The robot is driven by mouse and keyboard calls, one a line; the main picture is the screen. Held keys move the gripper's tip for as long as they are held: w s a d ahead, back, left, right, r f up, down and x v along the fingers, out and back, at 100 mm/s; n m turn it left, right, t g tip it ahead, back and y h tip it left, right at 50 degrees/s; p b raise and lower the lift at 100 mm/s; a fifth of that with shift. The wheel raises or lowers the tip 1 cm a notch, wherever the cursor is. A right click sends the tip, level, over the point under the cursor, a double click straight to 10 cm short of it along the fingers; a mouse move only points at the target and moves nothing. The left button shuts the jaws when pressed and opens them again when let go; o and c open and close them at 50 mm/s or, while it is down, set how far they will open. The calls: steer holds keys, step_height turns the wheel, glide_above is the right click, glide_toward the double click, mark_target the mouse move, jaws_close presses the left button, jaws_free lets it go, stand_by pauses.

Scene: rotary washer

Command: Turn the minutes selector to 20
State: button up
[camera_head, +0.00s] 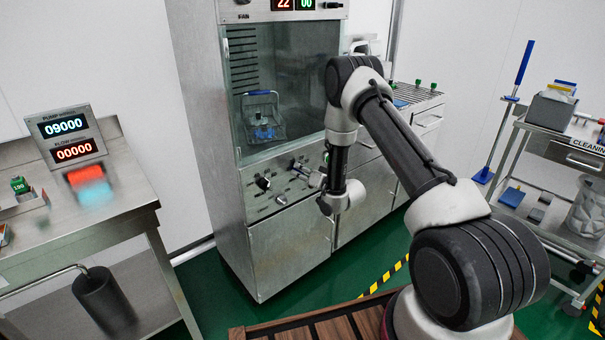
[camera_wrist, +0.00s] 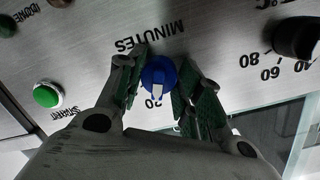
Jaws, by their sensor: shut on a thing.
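The minutes selector (camera_wrist: 158,75) is a round blue knob on the washer's steel panel, under the upside-down word MINUTES in the wrist view. A short white mark on the knob points toward a printed number that looks like 20, beside the knob's lower edge. My gripper (camera_wrist: 161,83) is shut on the knob, with a green-padded finger on each side. In the head view my gripper (camera_head: 312,179) is at the washer's (camera_head: 290,240) control panel, and the selector is hard to make out there. Other dial numbers around the knob are hidden by the fingers.
A black knob (camera_wrist: 296,38) with numbers such as 60 and 80 sits to the right in the wrist view. A green START button (camera_wrist: 47,95) is to the left. The washer's glass chamber (camera_head: 300,85) is above the panel.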

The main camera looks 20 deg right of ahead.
steer(key=o, duration=1)
steer(key=v, duration=1.2)
steer(key=shift+f, duration=0.1)
